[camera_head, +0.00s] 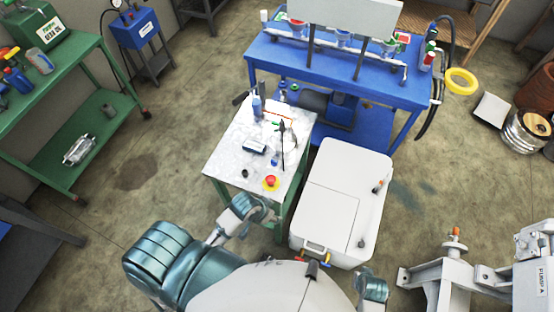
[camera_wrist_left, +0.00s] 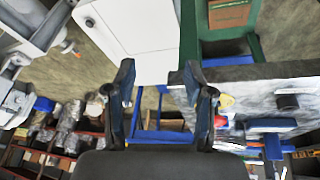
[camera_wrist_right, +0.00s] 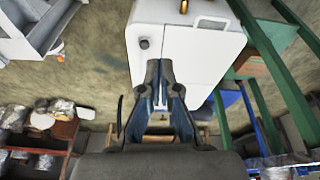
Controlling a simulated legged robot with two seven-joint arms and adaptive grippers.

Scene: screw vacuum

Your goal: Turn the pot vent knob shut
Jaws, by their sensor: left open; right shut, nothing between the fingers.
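I cannot tell for sure which fitting is the pot vent knob. That dark knob also shows in the right wrist view (camera_wrist_right: 145,43). Neither gripper visibly touches a knob.
A blue bench (camera_head: 375,90) stands behind. A green shelf (camera_head: 100,125) is at left, a grey metal frame (camera_head: 440,275) at right. Floor lies open between.

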